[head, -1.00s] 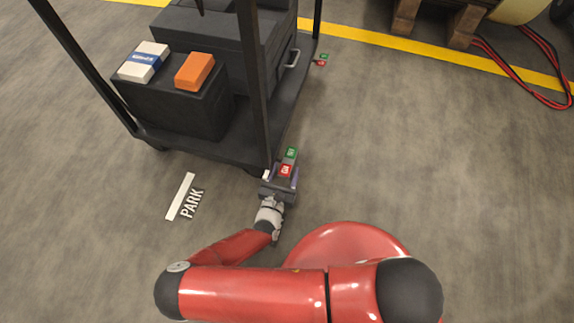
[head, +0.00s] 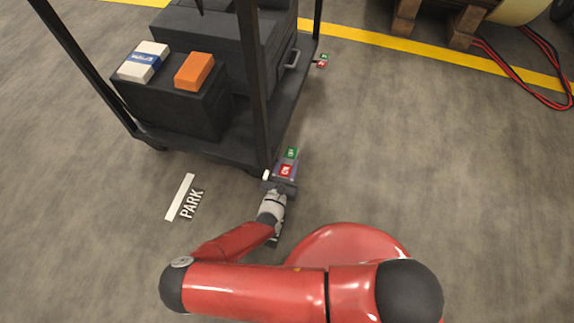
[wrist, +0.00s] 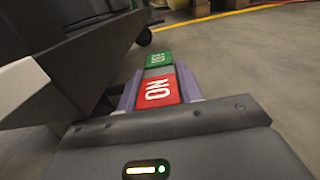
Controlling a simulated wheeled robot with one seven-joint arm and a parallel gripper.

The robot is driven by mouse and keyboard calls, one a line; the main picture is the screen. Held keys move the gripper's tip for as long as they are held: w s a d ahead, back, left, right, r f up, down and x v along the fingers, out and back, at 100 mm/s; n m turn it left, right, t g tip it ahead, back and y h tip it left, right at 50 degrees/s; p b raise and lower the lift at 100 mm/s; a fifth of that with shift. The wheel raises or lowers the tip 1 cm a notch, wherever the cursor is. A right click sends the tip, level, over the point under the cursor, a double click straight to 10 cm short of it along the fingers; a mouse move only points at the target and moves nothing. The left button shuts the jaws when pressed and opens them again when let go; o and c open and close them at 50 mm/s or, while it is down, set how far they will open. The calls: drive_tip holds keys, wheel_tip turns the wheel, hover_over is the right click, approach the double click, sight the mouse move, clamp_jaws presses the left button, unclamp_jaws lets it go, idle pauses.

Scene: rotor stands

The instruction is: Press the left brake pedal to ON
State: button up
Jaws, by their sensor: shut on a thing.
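The nearer brake pedal (head: 291,153), on the left of the two in the head view, sticks out from the cart's near corner. It has a red ON pad and a green pad at its other end. In the wrist view the red ON pad (wrist: 158,91) faces me, with the green pad (wrist: 158,60) beyond it. My gripper (wrist: 157,95) has its purple fingers on either side of the red pad, shut on the pedal. In the head view my gripper (head: 285,176) is at the pedal's red end, partly hiding it. How far the pedal is tilted is unclear.
The dark cart (head: 200,147) carries boxes, an orange block (head: 194,71) and a white-and-blue pack (head: 144,61). Its post rises close to my gripper. A second pedal (head: 322,60) is at the far corner.

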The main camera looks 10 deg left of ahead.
drive_tip(key=shift+f+t+b, duration=0.25)
drive_tip(key=shift+t+b, duration=0.1)
drive_tip(key=shift+t, duration=0.35)
drive_tip(key=shift+r+t+h, duration=0.15)
drive_tip(key=shift+t+h, duration=0.15)
drive_tip(key=shift+t, duration=0.4)
drive_tip(key=o, duration=1)
drive_tip(key=shift+s, duration=0.1)
